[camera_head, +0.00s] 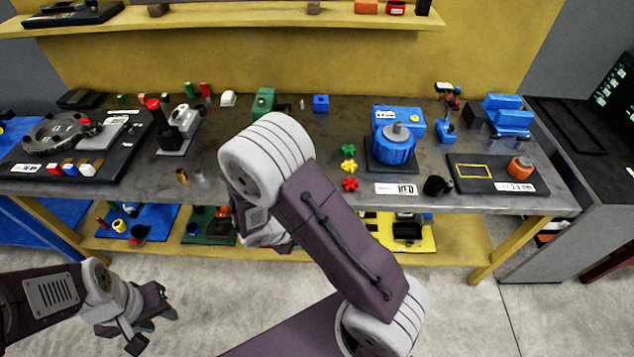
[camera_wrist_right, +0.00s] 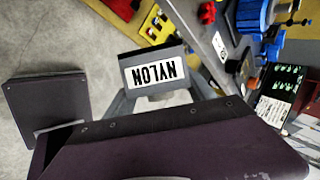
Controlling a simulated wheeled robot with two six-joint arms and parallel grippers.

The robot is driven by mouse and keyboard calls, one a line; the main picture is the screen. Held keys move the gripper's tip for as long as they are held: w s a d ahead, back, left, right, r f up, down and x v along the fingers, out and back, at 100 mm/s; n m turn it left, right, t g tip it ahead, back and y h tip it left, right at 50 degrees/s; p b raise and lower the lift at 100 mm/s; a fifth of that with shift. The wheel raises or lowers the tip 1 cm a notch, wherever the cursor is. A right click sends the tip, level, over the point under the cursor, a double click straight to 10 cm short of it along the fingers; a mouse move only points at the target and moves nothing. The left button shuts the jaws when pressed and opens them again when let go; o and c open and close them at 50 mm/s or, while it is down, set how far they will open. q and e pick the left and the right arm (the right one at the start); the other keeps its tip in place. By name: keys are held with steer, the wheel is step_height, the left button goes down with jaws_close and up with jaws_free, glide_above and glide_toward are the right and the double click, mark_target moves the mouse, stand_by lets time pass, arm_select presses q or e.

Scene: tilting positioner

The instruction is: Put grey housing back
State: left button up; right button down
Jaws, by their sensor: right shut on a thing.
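In the right wrist view, a dark grey block with a white NYLON label, which looks like the grey housing (camera_wrist_right: 184,58), sits between the fingers of my right gripper (camera_wrist_right: 160,94). That gripper is shut on it. In the head view my right arm hides the right fingertips and the held piece. My left gripper (camera_head: 149,317) is at the lower left in the head view, over the floor in front of the bench. Its fingers are apart and nothing shows between them.
The workbench (camera_head: 330,128) carries a blue motor-like unit (camera_head: 393,147), a black tray (camera_head: 485,172) with an orange part, and a dark board (camera_head: 62,172) at left. Several small parts stand between. A lower shelf (camera_head: 455,235) holds coloured mats. The bench's front middle is partly hidden by my arm.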

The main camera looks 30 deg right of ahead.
steer(key=m, duration=0.1)
steer(key=f+m, duration=0.1)
steer(key=shift+w+a+f+m+y+b, duration=0.1)
steer(key=shift+w+m+y+b, duration=0.2)
steer(key=shift+y+b, duration=0.1)
steer(key=w+m+t+y+b, duration=0.4)
steer(key=w+m+b, duration=0.55)
steer(key=m, duration=1.15)
steer(key=shift+w+d+r+m+t+b, duration=1.25)
steer(key=shift+w+d+r+m+t, duration=1)
steer(key=shift+r+m, duration=2)
steer(key=shift+w+d+r+m+t+b, duration=1.35)
steer(key=shift+w+d+r+m, duration=1.65)
steer(key=shift+m, duration=1.95)
steer(key=s+d+f+b, duration=0.2)
steer(key=s+d+f, duration=0.3)
steer(key=s+f, duration=0.3)
steer(key=x, duration=0.5)
steer(key=a+f+b+x, duration=0.1)
steer(key=x, duration=0.4)
steer(key=f+b+x, duration=0.1)
steer(key=x, duration=0.4)
steer(key=shift+s+a+f, duration=0.25)
steer(key=shift+s, duration=0.1)
step_height(320, 180, down, 4)
steer(key=shift+s+r+b, duration=0.1)
steer(key=shift+r+b, duration=0.15)
steer(key=shift+b, duration=0.15)
steer(key=shift+f, duration=0.3)
